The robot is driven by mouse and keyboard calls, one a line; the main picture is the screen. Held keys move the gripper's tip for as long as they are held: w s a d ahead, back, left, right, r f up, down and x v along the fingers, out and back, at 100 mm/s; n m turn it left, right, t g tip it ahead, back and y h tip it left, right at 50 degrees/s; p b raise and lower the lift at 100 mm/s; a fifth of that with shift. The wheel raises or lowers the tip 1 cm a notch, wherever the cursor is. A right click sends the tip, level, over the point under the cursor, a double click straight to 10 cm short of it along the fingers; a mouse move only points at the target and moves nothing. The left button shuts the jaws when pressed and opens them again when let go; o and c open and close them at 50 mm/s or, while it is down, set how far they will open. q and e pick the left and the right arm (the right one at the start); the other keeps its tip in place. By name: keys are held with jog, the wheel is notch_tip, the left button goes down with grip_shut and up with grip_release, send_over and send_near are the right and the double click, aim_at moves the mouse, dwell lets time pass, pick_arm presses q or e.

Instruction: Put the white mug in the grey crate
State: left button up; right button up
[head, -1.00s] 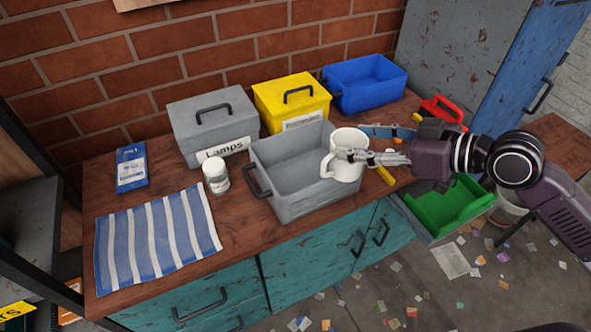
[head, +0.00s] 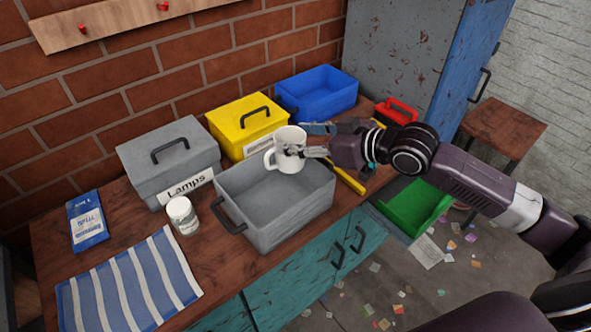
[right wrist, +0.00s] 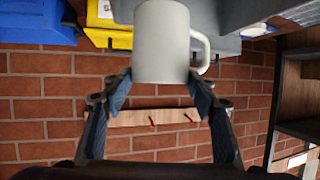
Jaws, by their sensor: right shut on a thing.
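The white mug (head: 287,147) is upright in my right gripper (head: 303,153), held over the far right part of the open grey crate (head: 290,217). The right fingers are shut on the mug. In the right wrist view the mug (right wrist: 162,40) sits between the two fingertips (right wrist: 160,80), its handle to the right. The crate stands on the wooden bench and its visible floor is bare. The mug hides part of the crate's far rim. My left gripper is out of view.
A grey lidded box labelled Lamps (head: 170,160), a yellow box (head: 247,122) and a blue bin (head: 318,94) stand behind. A white jar (head: 183,215), a striped cloth (head: 128,285) and a blue packet (head: 87,221) lie left. A green bin (head: 415,207) is lower right.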

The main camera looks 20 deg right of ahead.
aim_at(300, 169)
notch_tip(300, 169, down, 6)
jog(key=shift+r, duration=0.1)
notch_tip(300, 169, down, 4)
jog(key=shift+r, duration=0.1)
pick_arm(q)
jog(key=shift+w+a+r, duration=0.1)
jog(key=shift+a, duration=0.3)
pick_arm(e)
jog(key=shift+f, duration=0.6)
jog(key=o, duration=1.5)
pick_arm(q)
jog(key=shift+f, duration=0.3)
pick_arm(e)
jog(key=shift+o, duration=0.2)
jog(key=shift+a, duration=0.1)
